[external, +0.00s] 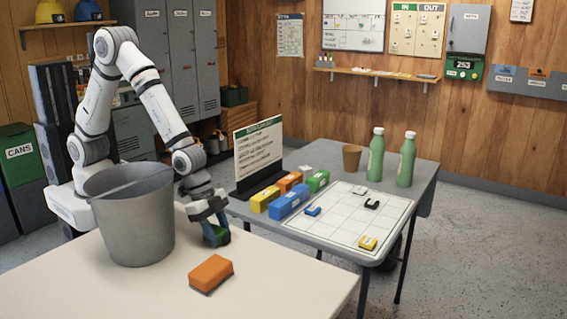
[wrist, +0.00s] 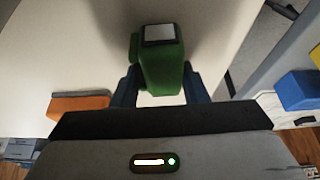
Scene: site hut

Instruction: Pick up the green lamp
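The green lamp (wrist: 163,68) is a small green block-like body with a pale grey face. In the wrist view it sits between the two blue fingers of my gripper (wrist: 161,84), which meet its sides with no clear gap. In the external view my gripper (external: 209,226) points down at the near table, and the lamp (external: 216,236) shows low between the fingers, partly hidden by them. The lamp is at or just above the tabletop; I cannot tell which.
A grey bucket (external: 133,222) stands close left of my gripper on the pale table (external: 275,290). An orange block (external: 211,273) lies in front. A grey table (external: 330,155) beyond holds coloured blocks, a sign (external: 258,150), a cup (external: 352,158) and green bottles (external: 406,160).

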